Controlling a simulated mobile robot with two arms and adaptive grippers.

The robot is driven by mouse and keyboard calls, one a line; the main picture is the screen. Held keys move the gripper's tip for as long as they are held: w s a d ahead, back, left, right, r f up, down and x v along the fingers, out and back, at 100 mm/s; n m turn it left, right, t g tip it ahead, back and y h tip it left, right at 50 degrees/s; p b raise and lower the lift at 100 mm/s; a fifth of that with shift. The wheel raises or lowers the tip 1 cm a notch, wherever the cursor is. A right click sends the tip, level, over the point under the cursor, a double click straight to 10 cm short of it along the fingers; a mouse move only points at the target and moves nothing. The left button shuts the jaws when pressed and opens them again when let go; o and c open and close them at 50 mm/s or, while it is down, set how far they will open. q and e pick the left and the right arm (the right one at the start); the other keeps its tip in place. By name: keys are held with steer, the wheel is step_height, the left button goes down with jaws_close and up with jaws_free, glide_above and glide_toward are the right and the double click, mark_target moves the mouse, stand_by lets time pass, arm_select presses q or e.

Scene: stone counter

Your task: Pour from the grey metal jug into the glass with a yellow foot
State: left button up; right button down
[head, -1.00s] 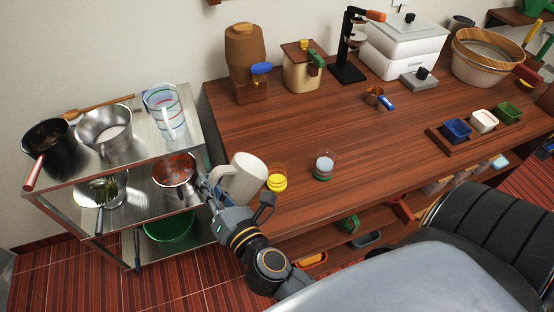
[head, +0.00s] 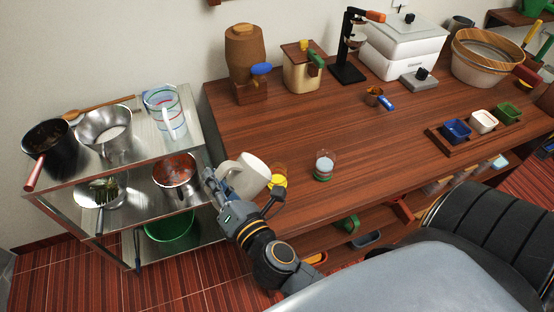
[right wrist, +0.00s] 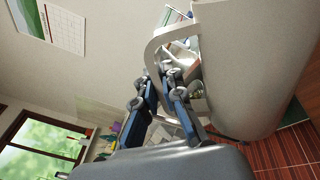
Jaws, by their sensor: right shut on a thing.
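The grey jug (head: 246,178), pale off-white in these views, is held up by its handle and tilted to the right. Its top end is at the glass with a yellow foot (head: 278,181), which stands on the wooden table near its left front edge. The jug partly covers the glass. My right gripper (head: 211,181) is shut on the jug's handle, left of the body. In the right wrist view the fingers (right wrist: 166,80) grip the handle, with the large jug body (right wrist: 255,65) at right. No stream of liquid is visible, and the jug's inside is hidden. My left gripper is not in view.
Another clear glass (head: 324,167) with pale contents stands close right of the yellow-footed glass. A metal cart (head: 186,150) with pots and a measuring jug (head: 165,108) is at left. The table's middle (head: 300,125) is clear. A black chair (head: 490,235) is at right.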

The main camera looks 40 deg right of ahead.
mark_target(222, 168)
steer(key=shift+d+r+m+p, duration=0.5)
steer(key=shift+r+m, duration=0.25)
steer(key=shift+r, duration=0.15)
steer(key=shift+d+r+m+p, duration=0.5)
steer(key=shift+r+m, duration=0.25)
steer(key=shift+r, duration=0.1)
stand_by(3.1)
steer(key=f+b, duration=0.1)
steer(key=a+f+n+b, duration=0.1)
steer(key=f+n+b, duration=0.1)
steer(key=f, duration=0.1)
steer(key=shift+a+f, duration=0.1)
steer(key=shift+a, duration=0.3)
steer(key=shift+a+n, duration=0.5)
steer(key=shift+n, duration=0.6)
steer(key=shift+a+p, duration=0.2)
steer(key=shift+p, duration=0.15)
steer(key=shift+a+f+n, duration=0.3)
steer(key=shift+a+n, duration=0.1)
steer(key=shift+n, duration=0.3)
steer(key=a+f+n+b, duration=0.2)
steer(key=a+f+n, duration=0.3)
steer(key=f+n, duration=0.15)
steer(key=shift+n, duration=0.25)
step_height(222, 168, up, 6)
steer(key=p, duration=0.4)
steer(key=shift+s+f, duration=0.1)
